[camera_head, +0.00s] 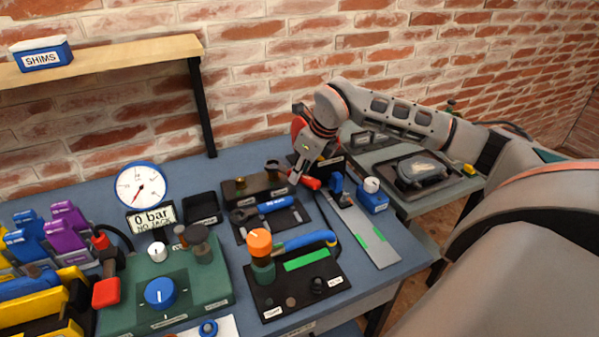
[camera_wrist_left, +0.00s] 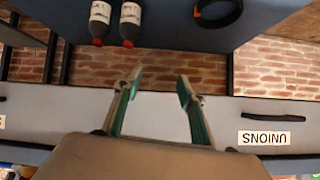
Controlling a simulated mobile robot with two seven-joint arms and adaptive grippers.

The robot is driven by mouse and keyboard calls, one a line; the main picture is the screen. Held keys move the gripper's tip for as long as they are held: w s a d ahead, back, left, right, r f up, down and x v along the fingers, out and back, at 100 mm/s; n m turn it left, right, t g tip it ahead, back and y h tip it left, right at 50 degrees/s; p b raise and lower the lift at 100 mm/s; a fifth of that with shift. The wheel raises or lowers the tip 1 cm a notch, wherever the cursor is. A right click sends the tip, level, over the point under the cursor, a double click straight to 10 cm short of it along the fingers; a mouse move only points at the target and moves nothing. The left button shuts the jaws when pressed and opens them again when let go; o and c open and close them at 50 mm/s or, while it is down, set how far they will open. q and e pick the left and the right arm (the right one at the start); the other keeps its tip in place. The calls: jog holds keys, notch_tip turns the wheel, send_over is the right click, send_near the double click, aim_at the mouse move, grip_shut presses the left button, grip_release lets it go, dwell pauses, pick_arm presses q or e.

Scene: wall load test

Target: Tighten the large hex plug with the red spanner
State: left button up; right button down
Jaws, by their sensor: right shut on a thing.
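My right gripper (camera_head: 312,163) is at the back of the blue bench, pointing down. It is shut on a red-handled tool, whose red end (camera_head: 311,183) sticks out below the fingers; this looks like the red spanner, but the fingers hide most of it. A dark block (camera_head: 236,191) with dark brown fittings on top, one of them a plug-like fitting (camera_head: 272,165), stands just left of the gripper. I cannot tell which fitting is the large hex plug. My left gripper (camera_wrist_left: 158,92) is open and empty in the left wrist view, and out of the head view.
A blue-handled tool (camera_head: 275,205) lies on a dark tray. In front stand a board with an orange knob (camera_head: 259,242) and a green pump unit (camera_head: 205,285). A gauge (camera_head: 140,186) reads 0 bar. A grey strip (camera_head: 370,240) lies right.

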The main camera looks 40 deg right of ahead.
dwell(0.3)
jog(key=shift+f+b, duration=0.6)
jog(key=shift+f, duration=0.75)
dwell(1.1)
jog(key=shift+a, duration=0.1)
dwell(0.3)
